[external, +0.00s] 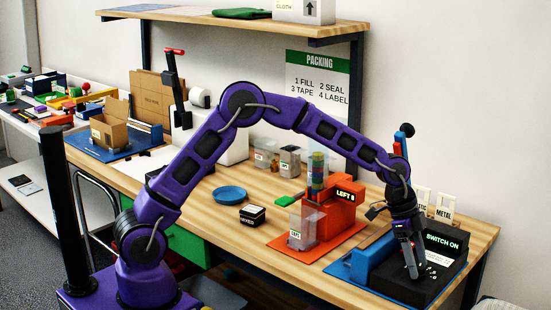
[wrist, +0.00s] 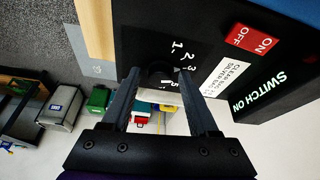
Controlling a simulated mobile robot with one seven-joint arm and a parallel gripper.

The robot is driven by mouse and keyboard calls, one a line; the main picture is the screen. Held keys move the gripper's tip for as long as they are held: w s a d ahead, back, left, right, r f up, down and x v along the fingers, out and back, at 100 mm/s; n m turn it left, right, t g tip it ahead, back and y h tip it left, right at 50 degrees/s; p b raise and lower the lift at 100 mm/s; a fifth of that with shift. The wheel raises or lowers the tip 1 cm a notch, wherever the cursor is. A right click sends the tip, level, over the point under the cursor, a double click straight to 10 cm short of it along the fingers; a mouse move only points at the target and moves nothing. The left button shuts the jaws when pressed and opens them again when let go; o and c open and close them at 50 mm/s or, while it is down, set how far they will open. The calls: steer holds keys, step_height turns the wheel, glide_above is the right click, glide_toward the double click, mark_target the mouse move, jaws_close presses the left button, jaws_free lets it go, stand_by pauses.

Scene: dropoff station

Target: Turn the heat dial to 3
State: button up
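The heat sealer is a black box (external: 412,275) on a blue base at the right end of the bench. In the wrist view its dark front panel (wrist: 205,30) carries white numbers, with 1, 2, 3 and 5 readable. The dark heat dial (wrist: 158,72) lies among the numbers, and its pointer is too dark to read. My gripper (wrist: 159,78) points at the dial, with its two fingers apart on either side of it. I cannot tell whether they touch it. In the external view my gripper (external: 412,272) hides the dial.
A red switch (wrist: 252,38) marked OFF and ON sits beside a white label (wrist: 222,77). The display (external: 442,242) reads SWITCH ON. An orange station (external: 340,215) showing LEFT 8 stands to the left, with clear bins, a blue plate (external: 230,194) and bare bench beyond.

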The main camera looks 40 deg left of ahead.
steer(key=shift+o, duration=0.5)
steer(key=shift+r, duration=0.1)
steer(key=shift+r, duration=0.2)
steer(key=w+p+v, duration=0.1)
steer(key=v, duration=1.6)
steer(key=shift+s+p, duration=0.4)
steer(key=shift+s, duration=0.1)
steer(key=shift+a+f, duration=0.1)
steer(key=shift+a, duration=0.05)
